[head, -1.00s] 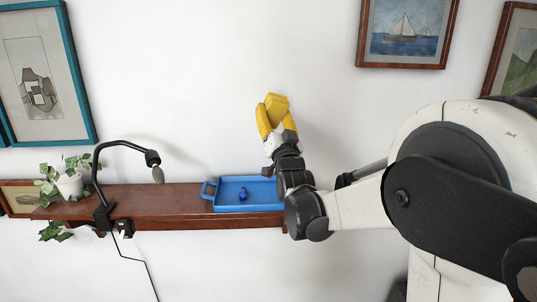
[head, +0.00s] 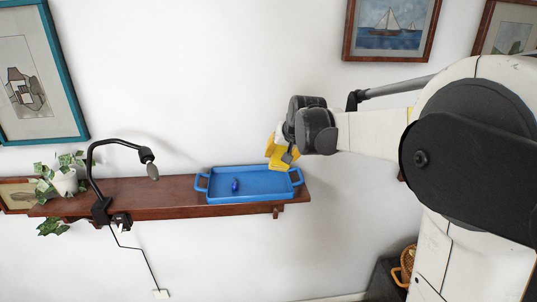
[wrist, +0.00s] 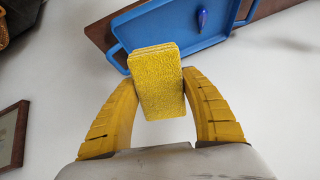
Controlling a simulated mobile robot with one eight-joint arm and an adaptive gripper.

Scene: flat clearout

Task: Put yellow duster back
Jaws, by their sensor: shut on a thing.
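The yellow duster (wrist: 157,78) is a thick, rough, layered block. My gripper (wrist: 161,84) is shut on it, with one yellow finger at each side in the wrist view. In the head view my gripper (head: 280,154) points down near the right end of the blue tray (head: 262,198). There the duster and the yellow fingers are hard to tell apart. The tray has handles and sits on the brown wall shelf (head: 160,197). In the wrist view the tray (wrist: 150,30) lies beyond the duster, which overlaps its edge in the picture.
A small dark blue object (head: 235,187) lies in the tray. A black lamp (head: 98,180) is clamped to the shelf, left of the tray. A potted plant (head: 65,181) stands further left. Framed pictures hang on the wall. A wicker basket (head: 407,264) is low at the right.

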